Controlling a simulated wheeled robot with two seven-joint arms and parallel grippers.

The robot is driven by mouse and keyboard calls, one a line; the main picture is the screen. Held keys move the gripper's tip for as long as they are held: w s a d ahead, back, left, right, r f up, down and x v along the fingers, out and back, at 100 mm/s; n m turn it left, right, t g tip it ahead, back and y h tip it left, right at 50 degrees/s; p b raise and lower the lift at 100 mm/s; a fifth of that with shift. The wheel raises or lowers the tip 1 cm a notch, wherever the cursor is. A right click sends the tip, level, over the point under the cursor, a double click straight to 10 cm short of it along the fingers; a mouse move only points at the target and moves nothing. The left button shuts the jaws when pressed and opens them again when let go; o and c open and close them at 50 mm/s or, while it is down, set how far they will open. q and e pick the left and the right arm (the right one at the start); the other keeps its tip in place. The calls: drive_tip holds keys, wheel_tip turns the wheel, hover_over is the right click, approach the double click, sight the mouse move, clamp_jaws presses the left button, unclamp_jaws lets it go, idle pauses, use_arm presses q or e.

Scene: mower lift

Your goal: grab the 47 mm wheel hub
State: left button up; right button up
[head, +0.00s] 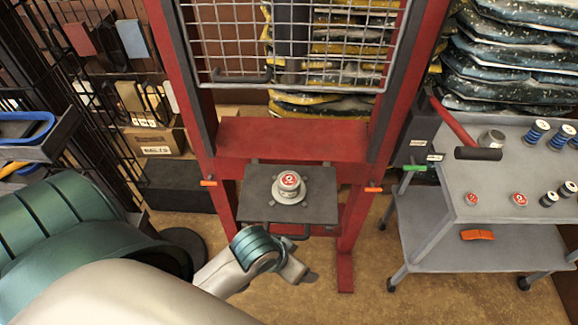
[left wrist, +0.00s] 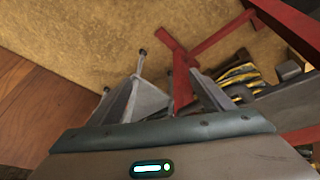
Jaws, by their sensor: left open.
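A silver wheel hub (head: 289,186) with a red-and-white top stands upright on its round flange, on the dark plate (head: 255,207) of the red lift frame. No size marking is readable. My left gripper (head: 303,273) is in front of the plate and lower in the picture, apart from the hub. Its jaws are small and partly hidden by the wrist in the head view. In the left wrist view the open jaws (left wrist: 168,100) have no hub visible between them. My right gripper is not in view.
The red frame's posts (head: 374,150) flank the plate, with a wire mesh guard (head: 300,45) above. A grey cart (head: 450,235) at right holds a silver cylinder (head: 491,139), red-topped pieces and blue spools. A black rack (head: 85,100) stands at left. Floor shows between frame and cart.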

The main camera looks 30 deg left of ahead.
use_arm(q)
drive_tip(key=w+d+r+n+h, duration=0.1)
drive_tip(key=w+d+r, duration=0.1)
drive_tip(key=w+r, duration=0.3)
drive_tip(key=w+d+r, duration=0.2)
drive_tip(key=r, duration=0.6)
drive_tip(key=w+a+r+n+y, duration=0.2)
drive_tip(key=a+r+n, duration=0.1)
drive_tip(key=a, duration=0.4)
drive_tip(key=w+a+r+n+y, duration=0.1)
drive_tip(key=a+r+n+y, duration=0.2)
drive_tip(key=a+r, duration=0.3)
drive_tip(key=shift+w+a+r+n, duration=0.15)
drive_tip(key=shift+w+a+n, duration=0.15)
drive_tip(key=shift+w+a, duration=0.05)
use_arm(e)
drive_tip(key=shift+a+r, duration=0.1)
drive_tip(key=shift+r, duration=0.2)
